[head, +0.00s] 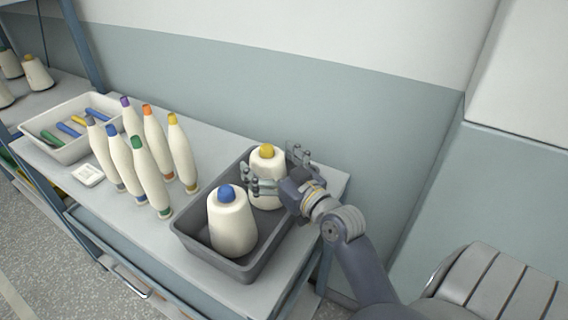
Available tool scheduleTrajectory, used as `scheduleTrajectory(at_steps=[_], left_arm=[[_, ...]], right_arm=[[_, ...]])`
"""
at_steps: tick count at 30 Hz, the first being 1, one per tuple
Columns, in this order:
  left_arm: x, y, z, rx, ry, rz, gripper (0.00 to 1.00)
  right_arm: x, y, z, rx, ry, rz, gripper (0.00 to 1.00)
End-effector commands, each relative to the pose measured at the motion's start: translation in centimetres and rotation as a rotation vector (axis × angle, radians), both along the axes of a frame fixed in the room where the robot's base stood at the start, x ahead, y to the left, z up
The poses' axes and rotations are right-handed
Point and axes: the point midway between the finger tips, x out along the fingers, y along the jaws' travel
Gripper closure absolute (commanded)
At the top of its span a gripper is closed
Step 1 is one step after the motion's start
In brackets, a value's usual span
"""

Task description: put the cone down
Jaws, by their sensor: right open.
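Two cream yarn cones stand upright in the dark grey tray (191,239) on the bench. The cone with the yellow top (265,181) is at the tray's back, and the cone with the blue top (231,222) is at its front. My right gripper (272,170) is open, with its fingers on either side of the yellow-topped cone. I cannot tell whether the fingers touch it. The gripper hides part of that cone's right side. My left gripper is not in view.
Several slim bobbins with coloured tops (147,170) stand left of the tray. A white bin (52,149) with coloured tools and a small white square item (88,174) lie further left. A wall (300,110) rises behind the bench. More cones (37,73) stand at the far left.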

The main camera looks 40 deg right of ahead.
Motion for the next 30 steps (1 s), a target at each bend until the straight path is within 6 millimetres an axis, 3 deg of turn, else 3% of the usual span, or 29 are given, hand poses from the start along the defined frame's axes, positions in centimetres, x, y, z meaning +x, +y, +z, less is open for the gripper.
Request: scheduleTrajectory(at_steps=[1, 16, 24, 30], left_arm=[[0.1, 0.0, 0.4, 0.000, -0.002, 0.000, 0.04], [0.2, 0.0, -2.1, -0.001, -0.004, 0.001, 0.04], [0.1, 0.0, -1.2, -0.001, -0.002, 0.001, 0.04], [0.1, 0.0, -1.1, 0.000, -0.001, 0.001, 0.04]], right_arm=[[-0.3, 0.0, 0.6, 0.002, -0.001, -0.001, 0.04], [-9.2, 0.0, 0.1, -0.002, 0.002, 0.001, 0.04], [-11.5, 0.0, 0.4, 0.000, 0.001, 0.001, 0.04], [-12.0, 0.0, 0.4, 0.000, -0.001, 0.001, 0.04]])
